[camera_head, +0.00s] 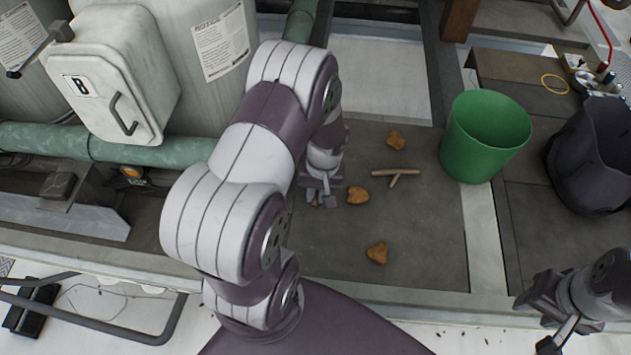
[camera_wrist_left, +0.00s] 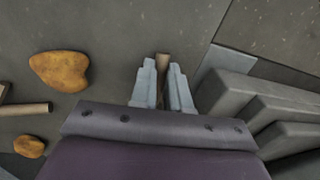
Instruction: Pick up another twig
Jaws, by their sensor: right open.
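A forked brown twig (camera_head: 395,175) lies on the dark roof panel; part of it shows at the left edge of the left wrist view (camera_wrist_left: 25,109). My left gripper (camera_head: 322,195) is low over the panel, left of this twig. In the left wrist view its fingers (camera_wrist_left: 162,85) stand close on both sides of another brown twig (camera_wrist_left: 162,62). I cannot tell whether they grip it. In the head view this second twig is mostly hidden by the gripper. My right gripper (camera_head: 563,335) is open at the lower right, away from the twigs.
A green bucket (camera_head: 485,137) and a dark bag-like container (camera_head: 592,155) stand to the right. Green pipes (camera_head: 110,145) and a grey tank are at left. Stepped grey blocks (camera_wrist_left: 260,110) are beside the left gripper.

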